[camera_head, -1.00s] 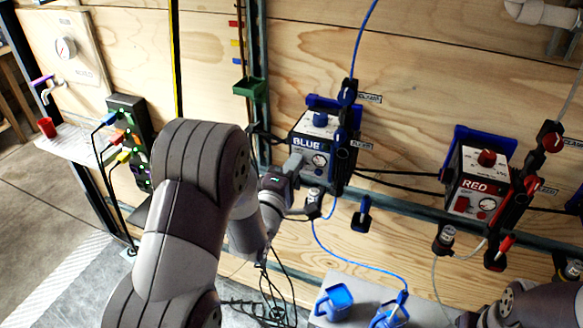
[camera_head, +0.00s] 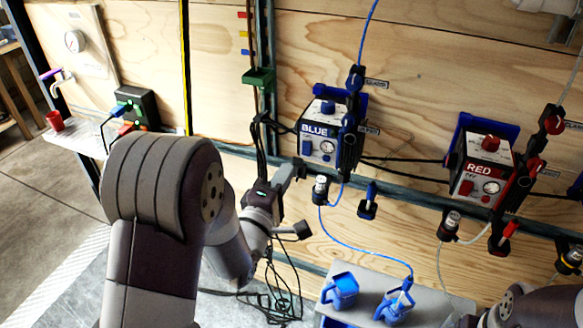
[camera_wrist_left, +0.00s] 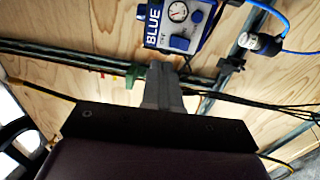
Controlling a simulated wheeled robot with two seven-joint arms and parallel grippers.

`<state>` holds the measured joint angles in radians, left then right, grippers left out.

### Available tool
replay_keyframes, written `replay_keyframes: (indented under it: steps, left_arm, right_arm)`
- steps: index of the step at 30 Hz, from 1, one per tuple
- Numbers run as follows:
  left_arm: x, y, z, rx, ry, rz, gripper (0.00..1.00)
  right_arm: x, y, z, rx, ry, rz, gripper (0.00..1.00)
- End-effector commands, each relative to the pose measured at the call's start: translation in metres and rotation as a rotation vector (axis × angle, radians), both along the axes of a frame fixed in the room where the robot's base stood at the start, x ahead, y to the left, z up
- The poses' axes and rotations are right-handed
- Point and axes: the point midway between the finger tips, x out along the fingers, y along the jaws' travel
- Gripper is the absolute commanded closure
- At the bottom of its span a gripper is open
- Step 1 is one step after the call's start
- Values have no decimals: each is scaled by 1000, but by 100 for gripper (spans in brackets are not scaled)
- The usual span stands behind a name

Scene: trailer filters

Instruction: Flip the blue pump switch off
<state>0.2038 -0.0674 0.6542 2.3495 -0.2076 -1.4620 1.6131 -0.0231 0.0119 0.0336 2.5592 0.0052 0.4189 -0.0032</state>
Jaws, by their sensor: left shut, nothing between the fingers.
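The blue pump (camera_head: 325,113) is a white and blue box labelled BLUE, mounted on the wooden wall. Its blue switch (camera_head: 306,148) is on the front, under the label and left of the round gauge. The switch also shows in the left wrist view (camera_wrist_left: 181,43), but I cannot tell which way it is set. My left gripper (camera_head: 299,166) is shut and empty, just below and left of the pump, apart from the switch. In the left wrist view its closed fingers (camera_wrist_left: 161,72) point toward the pump's lower edge. My right gripper is out of view.
A similar red pump (camera_head: 485,165) hangs to the right. Blue hoses, black cables and a dark rail (camera_head: 405,184) run near the blue pump. Blue jugs (camera_head: 342,291) stand on a grey shelf below. A green bracket (camera_head: 258,79) is on the post at left.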

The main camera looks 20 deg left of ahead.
Motion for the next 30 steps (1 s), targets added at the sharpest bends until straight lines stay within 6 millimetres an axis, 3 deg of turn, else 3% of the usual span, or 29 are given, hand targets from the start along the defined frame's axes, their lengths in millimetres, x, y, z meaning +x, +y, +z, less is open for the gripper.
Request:
replay_keyframes:
  steps: [7,24,26,30]
  left_arm:
    - [-23,0,4,0,-2,0,100]
    - [-24,0,1,56,14,5,100]
    - [-24,2,-21,186,122,16,100]
    - [-46,15,-101,669,610,-78,100]
  right_arm:
    - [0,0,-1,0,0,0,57]
    - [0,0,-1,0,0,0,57]
    - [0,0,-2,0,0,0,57]
    - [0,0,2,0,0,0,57]
